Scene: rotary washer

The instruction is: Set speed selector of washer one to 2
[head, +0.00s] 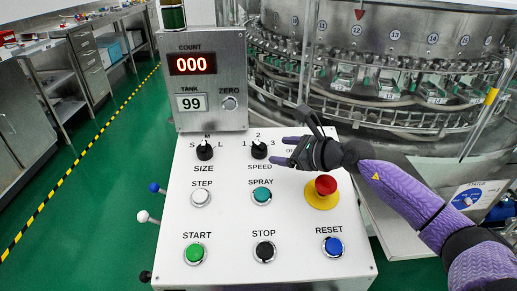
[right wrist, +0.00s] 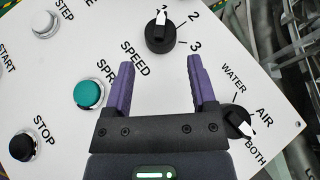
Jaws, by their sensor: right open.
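The speed selector (head: 259,150) is a black round knob with a white pointer on the white sloped panel, above the word SPEED, with marks 1, 2 and 3 around it. It also shows in the right wrist view (right wrist: 160,38), where its pointer is turned toward the 1 mark. My right gripper (head: 281,150) is just right of the knob in the head view. In the right wrist view the gripper (right wrist: 160,68) has its two purple fingers apart and empty, with the knob beyond the fingertips and not between them. My left gripper is not in view.
The size selector (head: 204,150) is left of the speed knob. Spray (head: 262,195) and stop (head: 264,251) buttons are below. A red emergency button (head: 326,186) is under my right forearm. The air/water knob (right wrist: 238,122) is by the right finger. A count display (head: 205,80) stands behind.

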